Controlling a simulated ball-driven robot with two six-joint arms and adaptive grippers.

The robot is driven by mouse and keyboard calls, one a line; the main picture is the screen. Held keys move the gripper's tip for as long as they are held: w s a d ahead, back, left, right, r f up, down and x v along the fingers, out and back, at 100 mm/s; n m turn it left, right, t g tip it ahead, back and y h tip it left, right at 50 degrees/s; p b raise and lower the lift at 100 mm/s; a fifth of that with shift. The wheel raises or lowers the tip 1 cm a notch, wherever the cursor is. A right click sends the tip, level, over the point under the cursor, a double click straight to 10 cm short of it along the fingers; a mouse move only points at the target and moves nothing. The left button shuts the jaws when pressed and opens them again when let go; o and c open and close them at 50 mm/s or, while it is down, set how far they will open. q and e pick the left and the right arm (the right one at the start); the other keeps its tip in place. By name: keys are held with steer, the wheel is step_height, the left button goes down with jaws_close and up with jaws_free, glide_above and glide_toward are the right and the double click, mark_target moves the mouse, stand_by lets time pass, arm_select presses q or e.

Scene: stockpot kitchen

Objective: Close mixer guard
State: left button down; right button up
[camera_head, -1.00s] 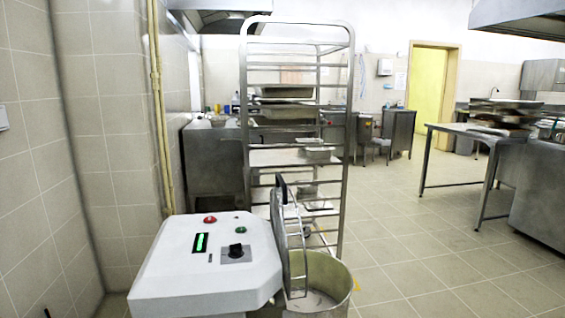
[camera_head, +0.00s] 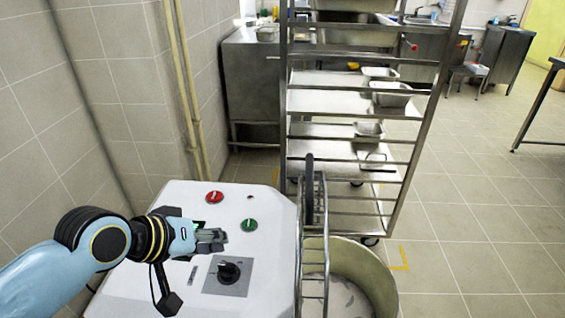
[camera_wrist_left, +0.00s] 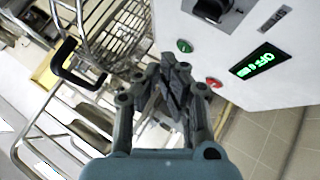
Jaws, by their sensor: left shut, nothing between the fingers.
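The mixer (camera_head: 180,275) is a white housing with a red button (camera_head: 214,197), a green button (camera_head: 249,225) and a black knob (camera_head: 228,270). Its wire guard (camera_head: 314,240) stands upright, raised at the left side of the steel bowl (camera_head: 372,280). A black handle (camera_head: 310,175) tops the guard. My left gripper (camera_head: 218,238) is shut and empty above the mixer's top, left of the guard and apart from it. In the left wrist view, the gripper (camera_wrist_left: 175,82) points between the guard (camera_wrist_left: 115,30) with its black handle (camera_wrist_left: 75,65) and the panel; the display (camera_wrist_left: 258,60) glows green. My right gripper is out of view.
A steel tray rack (camera_head: 400,190) with several pans stands right behind the bowl. A tiled wall (camera_head: 70,120) with yellow pipes (camera_head: 180,90) is at the left.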

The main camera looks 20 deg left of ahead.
arm_select(q)
steer(key=w+d+r+n+t+h, duration=0.1)
steer(key=w+r+n+t, duration=0.15)
steer(key=r, duration=0.45)
steer(key=w+d+r+n+t+h, duration=0.1)
steer(key=w+r+h, duration=0.1)
steer(key=w+r, duration=0.35)
glide_toward(309, 164)
steer(key=w, duration=0.4)
steer(key=shift+s+d+f, duration=0.1)
steer(key=shift+d+f, duration=0.85)
steer(key=shift+r, duration=0.1)
